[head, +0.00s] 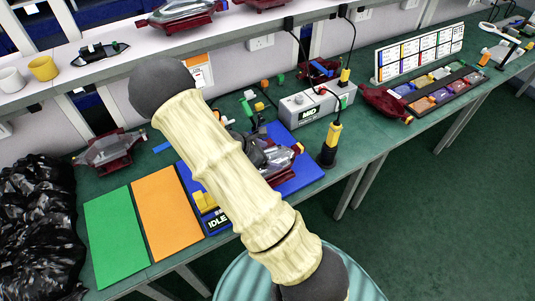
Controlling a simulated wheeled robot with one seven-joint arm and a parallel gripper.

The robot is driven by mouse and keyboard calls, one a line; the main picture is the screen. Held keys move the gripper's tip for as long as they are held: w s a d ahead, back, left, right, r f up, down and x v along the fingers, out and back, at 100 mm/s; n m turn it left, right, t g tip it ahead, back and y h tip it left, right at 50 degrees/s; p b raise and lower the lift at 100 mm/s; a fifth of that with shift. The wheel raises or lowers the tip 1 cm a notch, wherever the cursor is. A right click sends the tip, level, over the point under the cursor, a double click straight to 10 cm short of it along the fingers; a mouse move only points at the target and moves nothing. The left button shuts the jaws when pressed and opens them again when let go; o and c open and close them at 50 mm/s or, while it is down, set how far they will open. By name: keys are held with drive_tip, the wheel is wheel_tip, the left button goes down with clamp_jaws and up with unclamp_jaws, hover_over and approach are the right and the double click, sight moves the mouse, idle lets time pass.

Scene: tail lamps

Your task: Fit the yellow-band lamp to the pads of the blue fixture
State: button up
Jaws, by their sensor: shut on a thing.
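The blue fixture (308,176) lies on the green bench, largely hidden behind my cream arm. Yellow blocks (205,201) stand at its front left, by a label reading "IDLE". A lamp with a dark red body and grey lens (281,157) is over the right part of the fixture. I cannot make out a yellow band on it, nor whether it touches the pads. My dark gripper (258,152) shows only partly, just right of the arm, against this lamp. It is shut on the lamp; its fingertips are mostly hidden.
An orange mat (168,213) and a green mat (116,237) lie left of the fixture. Another lamp (110,149) sits behind them. A grey control box (312,104) and an upright black-yellow tool (331,146) stand at right, before another red lamp (386,103).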

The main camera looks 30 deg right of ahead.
drive_tip(key=shift+f+b, duration=0.5)
drive_tip(key=shift+f, duration=0.25)
drive_tip(key=shift+f+b, duration=0.55)
drive_tip(key=shift+f, duration=0.15)
idle(0.6)
drive_tip(key=o, duration=1.3)
drive_tip(key=v, duration=1.7)
drive_tip(key=shift+a, duration=0.2)
drive_tip(key=shift+s+r, duration=0.1)
